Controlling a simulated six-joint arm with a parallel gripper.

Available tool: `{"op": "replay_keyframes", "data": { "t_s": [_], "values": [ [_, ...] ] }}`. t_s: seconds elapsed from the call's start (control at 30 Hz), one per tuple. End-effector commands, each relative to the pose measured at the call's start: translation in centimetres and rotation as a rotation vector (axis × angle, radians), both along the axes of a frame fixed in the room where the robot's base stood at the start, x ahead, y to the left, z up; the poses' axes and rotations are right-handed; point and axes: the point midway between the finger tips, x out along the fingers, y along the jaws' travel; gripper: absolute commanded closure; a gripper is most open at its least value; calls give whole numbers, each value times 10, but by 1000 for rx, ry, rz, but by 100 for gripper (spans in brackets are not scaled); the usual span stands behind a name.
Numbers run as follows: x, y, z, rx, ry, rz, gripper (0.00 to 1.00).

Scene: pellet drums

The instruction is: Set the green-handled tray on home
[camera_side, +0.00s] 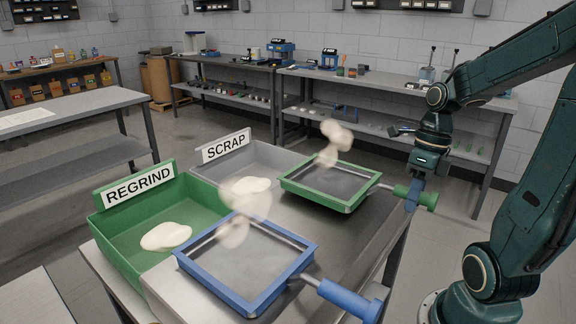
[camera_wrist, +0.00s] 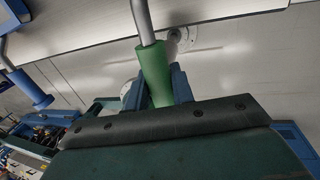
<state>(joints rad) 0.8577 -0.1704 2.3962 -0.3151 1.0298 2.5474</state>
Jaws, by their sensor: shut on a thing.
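The green-handled tray (camera_side: 345,208) is a green square frame with a grey mesh-like floor, at the right of the metal bench in the side view. Its handle points right, toward my arm. My gripper (camera_side: 413,193) is shut on that green handle (camera_wrist: 154,75), which lies between its blue fingers (camera_wrist: 181,84) in the wrist view. I cannot tell whether the tray rests on the bench or hangs just above it. A blurred pale plume (camera_side: 335,135) shows over its back left corner. No spot marked home can be made out.
A blue-handled tray (camera_side: 250,306) sits at the front, with another pale plume (camera_side: 246,199) over it. The green REGRIND bin (camera_side: 113,241) and grey SCRAP bin (camera_side: 267,155) stand left and behind, each with a pale heap inside. Bare bench (camera_side: 338,240) shows between the trays.

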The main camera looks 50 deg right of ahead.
Motion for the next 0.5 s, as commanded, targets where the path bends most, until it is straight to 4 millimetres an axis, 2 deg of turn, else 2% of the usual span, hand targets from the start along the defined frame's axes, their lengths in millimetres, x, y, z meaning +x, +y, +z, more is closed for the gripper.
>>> {"op": "replay_keyframes", "data": {
  "t_s": [0.13,0.4,0.43,0.5],
  "values": [
    [0,0,-13,0,1,2,100],
    [0,0,-15,-3,-1,2,100],
    [0,0,-16,-1,1,1,72],
    [-1,0,-16,-1,2,1,58]
  ]
}}
